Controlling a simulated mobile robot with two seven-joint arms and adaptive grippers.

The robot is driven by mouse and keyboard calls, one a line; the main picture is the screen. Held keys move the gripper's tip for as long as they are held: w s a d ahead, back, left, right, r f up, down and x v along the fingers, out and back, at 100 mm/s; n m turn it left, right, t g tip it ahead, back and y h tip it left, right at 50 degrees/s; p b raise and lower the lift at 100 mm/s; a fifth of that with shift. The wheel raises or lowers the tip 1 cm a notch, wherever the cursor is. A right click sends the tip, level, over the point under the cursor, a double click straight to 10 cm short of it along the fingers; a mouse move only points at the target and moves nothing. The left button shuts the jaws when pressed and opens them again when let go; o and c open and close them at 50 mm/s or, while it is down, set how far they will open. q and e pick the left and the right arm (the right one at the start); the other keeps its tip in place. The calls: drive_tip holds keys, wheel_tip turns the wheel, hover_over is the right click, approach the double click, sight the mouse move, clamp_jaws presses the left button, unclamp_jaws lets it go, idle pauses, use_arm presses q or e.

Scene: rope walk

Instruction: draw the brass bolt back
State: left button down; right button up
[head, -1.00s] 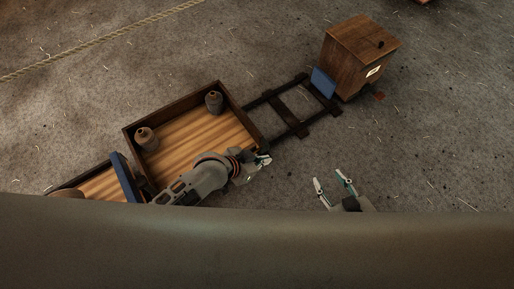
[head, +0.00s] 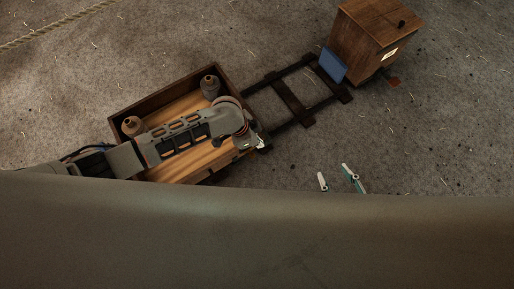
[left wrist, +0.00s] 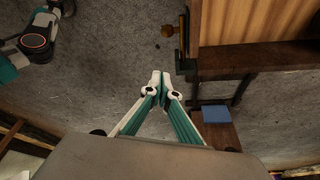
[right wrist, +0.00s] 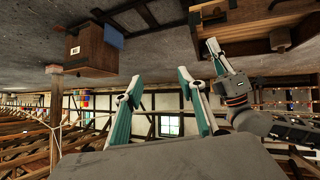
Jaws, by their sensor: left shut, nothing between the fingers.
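The brass bolt (left wrist: 182,36) shows in the left wrist view with its round knob (left wrist: 168,31), lying along the outer side of the wooden sledge tray (left wrist: 238,58) beside dark fittings. My left gripper (left wrist: 160,77) is shut and empty, its tips apart from the bolt, to the lower left of it in that view. In the head view the left gripper (head: 260,143) is by the near right corner of the tray; my arm hides part of the tray and the bolt there. My right gripper (head: 339,180) is open and empty over bare floor; its spread fingers show in the right wrist view (right wrist: 160,86).
A rope (head: 60,26) crosses the upper left.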

sight(254, 156)
use_arm(q)
drive_tip(key=s+b+x, duration=0.1)
drive_tip(key=b+x, duration=0.5)
drive_tip(key=x, duration=0.5)
drive_tip(key=shift+s+a+r+p, duration=0.15)
drive_tip(key=shift+a+p, duration=0.25)
drive_tip(key=shift+a, duration=1.65)
use_arm(e)
drive_tip(key=shift+m+t+y, duration=0.4)
drive_tip(key=shift+t+y, duration=0.1)
drive_tip(key=shift+y, duration=0.2)
drive_tip(key=shift+w+a+r, duration=0.25)
drive_tip(key=shift+a, duration=0.45)
drive_tip(key=shift+w+a+r, duration=0.2)
drive_tip(key=shift+a, duration=0.45)
drive_tip(key=shift+w+a+r, duration=0.25)
drive_tip(key=shift+a, duration=0.45)
drive_tip(key=shift+r, duration=0.1)
